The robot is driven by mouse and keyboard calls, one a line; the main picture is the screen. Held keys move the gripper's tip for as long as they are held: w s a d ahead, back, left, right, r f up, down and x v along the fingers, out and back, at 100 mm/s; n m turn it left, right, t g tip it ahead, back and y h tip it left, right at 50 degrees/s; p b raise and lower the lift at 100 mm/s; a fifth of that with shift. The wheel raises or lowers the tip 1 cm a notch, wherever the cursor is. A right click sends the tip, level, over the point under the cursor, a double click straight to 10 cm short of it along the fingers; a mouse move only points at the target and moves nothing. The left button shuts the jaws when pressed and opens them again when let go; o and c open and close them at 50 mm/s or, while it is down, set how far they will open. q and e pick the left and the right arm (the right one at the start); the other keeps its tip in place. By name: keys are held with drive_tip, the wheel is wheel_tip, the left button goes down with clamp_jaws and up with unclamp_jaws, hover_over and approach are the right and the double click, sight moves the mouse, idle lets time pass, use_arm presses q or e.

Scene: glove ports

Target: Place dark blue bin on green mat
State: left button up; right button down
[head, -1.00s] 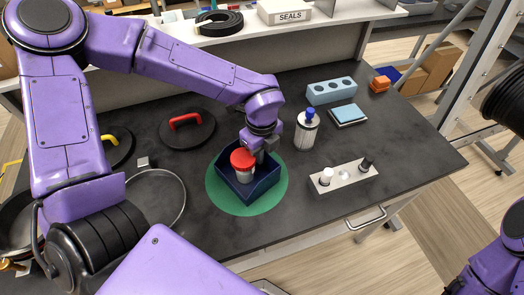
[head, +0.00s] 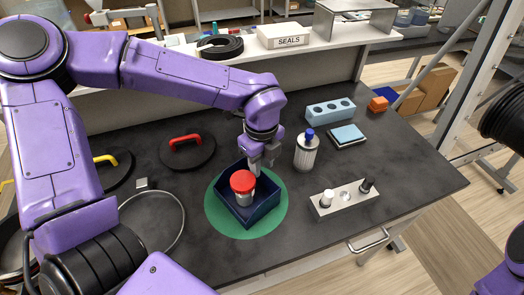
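The dark blue bin (head: 264,209) sits on the round green mat (head: 218,219), within its edges, turned at an angle. A jar with a red lid (head: 242,182) stands inside the bin. My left gripper (head: 261,170) points down at the bin's back corner, its fingertips at or very near the rim behind the jar. Whether the fingers are apart or closed on the bin wall is too small to tell. My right gripper is out of view; only part of my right arm shows at the lower right edge.
A bottle with a blue cap (head: 307,150) stands right of the mat. A pale block with vials (head: 344,199), a light blue holed block (head: 330,112) and a red-handled disc (head: 187,152) surround the area. A metal ring (head: 183,222) lies left. The front right tabletop is clear.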

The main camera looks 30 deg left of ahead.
use_arm(q)
wheel_tip(320, 180, up, 7)
drive_tip(key=shift+r, duration=0.1)
idle(0.5)
